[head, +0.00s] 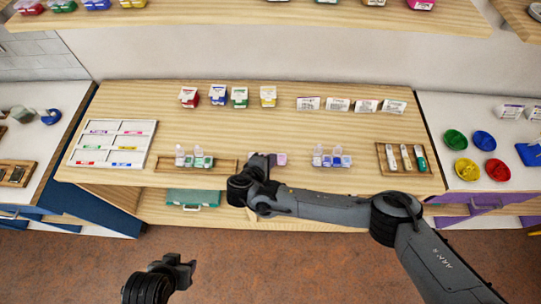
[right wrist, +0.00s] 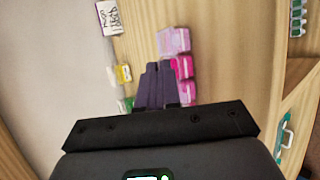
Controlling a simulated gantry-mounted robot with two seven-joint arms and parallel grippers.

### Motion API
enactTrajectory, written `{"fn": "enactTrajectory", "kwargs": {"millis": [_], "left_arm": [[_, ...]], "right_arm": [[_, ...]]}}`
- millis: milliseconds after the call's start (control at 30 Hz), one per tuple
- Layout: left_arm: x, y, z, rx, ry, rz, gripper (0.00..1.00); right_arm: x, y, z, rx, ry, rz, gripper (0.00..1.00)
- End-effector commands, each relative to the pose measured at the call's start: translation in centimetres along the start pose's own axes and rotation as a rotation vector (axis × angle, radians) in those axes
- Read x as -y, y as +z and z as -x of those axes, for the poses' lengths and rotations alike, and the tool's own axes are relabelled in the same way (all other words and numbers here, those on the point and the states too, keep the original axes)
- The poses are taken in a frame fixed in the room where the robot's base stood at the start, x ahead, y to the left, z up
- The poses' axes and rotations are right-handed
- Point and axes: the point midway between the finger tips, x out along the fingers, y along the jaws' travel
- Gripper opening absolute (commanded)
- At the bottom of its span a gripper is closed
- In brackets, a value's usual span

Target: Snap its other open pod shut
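A pink bead board stands at the table's front middle. In the head view only its pale pink right end (head: 281,159) shows beside my right gripper (head: 268,160), which hides the rest. In the right wrist view, the board has a pale pink part (right wrist: 173,41) and magenta pods (right wrist: 184,67) below it. The fingers of my right gripper (right wrist: 158,72) look together and empty, overlapping the board's edge; I cannot tell if they touch it. Whether each pink pod is open is unclear. My left gripper (head: 181,268) hangs over the floor, away from the table; its finger gap is unclear.
A green board (head: 202,162) and a blue board (head: 333,160) with raised clear lids stand left and right. Cartons, including a yellow one (head: 268,95), line the back. A white compartment tray (head: 74,158) and a wooden tray (head: 382,165) flank them. The table between rows is clear.

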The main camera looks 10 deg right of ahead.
Motion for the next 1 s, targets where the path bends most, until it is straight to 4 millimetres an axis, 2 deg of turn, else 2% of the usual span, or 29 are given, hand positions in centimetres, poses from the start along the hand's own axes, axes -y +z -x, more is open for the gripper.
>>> {"fn": "enactTrajectory", "kwargs": {"millis": [467, 600, 667, 1000], "left_arm": [[-0.1, 0.06, -0.25, 0.001, 0.003, 0.004, 0.43], [-0.01, 0.09, -0.26, 0.001, 0.0, 0.0, 0.43], [0.05, 0.1, -0.26, 0.001, -0.002, -0.002, 0.43], [0.18, 0.09, -0.15, 0.002, -0.006, -0.007, 0.43]], "right_arm": [[0.27, 0.09, -0.09, 0.001, 0.048, -0.022, 0.0], [0.27, 0.09, -0.09, 0.001, 0.048, -0.022, 0.23], [0.28, 0.09, -0.09, 0.001, 0.047, -0.021, 0.3], [0.36, 0.09, 0.02, 0.0, 0.046, -0.019, 0.3]]}}
